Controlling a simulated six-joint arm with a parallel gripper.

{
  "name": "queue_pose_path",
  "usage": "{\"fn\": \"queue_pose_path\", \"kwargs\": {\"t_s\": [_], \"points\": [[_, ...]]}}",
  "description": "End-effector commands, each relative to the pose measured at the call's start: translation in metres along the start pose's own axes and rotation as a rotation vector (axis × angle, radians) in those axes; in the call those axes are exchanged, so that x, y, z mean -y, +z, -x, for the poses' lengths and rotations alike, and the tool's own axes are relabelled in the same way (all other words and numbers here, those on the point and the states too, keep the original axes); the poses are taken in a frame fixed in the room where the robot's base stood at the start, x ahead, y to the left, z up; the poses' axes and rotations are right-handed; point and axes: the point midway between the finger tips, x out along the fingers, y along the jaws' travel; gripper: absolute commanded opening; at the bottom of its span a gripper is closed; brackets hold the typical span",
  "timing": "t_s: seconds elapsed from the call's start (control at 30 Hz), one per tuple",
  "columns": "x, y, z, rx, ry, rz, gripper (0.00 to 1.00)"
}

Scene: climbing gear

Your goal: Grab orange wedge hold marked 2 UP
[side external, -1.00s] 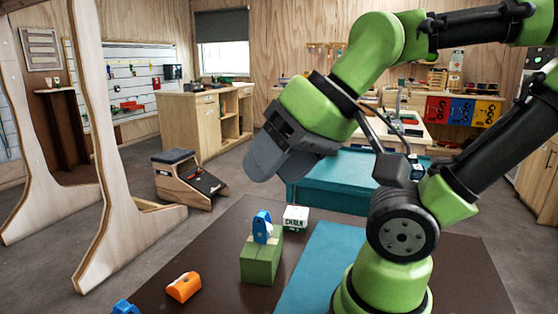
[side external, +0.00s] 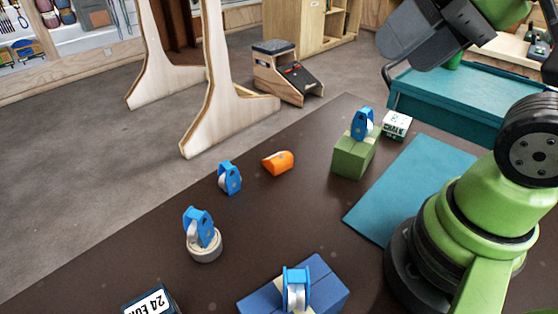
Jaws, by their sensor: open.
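The orange wedge hold (side external: 278,162) lies on the dark brown table, left of the green block and right of a blue pulley. A small pale mark shows on it, but I cannot read it. My gripper (side external: 425,40) is at the top right, raised above the table and far from the hold. Its dark fingers are in view, open, with nothing seen between them.
A blue pulley (side external: 230,178) stands beside the hold. Others sit on a tape roll (side external: 206,247), a green block (side external: 352,158) and a blue block (side external: 325,288). A chalk box (side external: 396,126) and teal mat (side external: 410,185) lie right. Bare table surrounds the hold's front.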

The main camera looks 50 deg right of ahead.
Motion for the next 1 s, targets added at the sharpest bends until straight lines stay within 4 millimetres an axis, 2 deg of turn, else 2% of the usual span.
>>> {"fn": "queue_pose_path", "kwargs": {"t_s": [0.33, 0.37, 0.47, 0.5, 0.8, 0.87, 1.0], "points": [[0.0, 0.0, 0.0, 0.0, 0.0, 0.0, 0.58], [0.0, 0.0, 0.0, 0.0, 0.0, 0.0, 0.6], [0.0, 0.0, 0.0, 0.0, 0.0, 0.0, 0.83], [0.0, 0.0, 0.0, 0.0, 0.0, 0.0, 0.87], [0.001, -0.003, -0.001, 0.006, 0.004, 0.001, 0.87], [0.002, -0.008, -0.003, 0.019, 0.014, 0.004, 0.87], [0.007, -0.035, -0.019, 0.081, 0.06, 0.02, 0.87]]}}
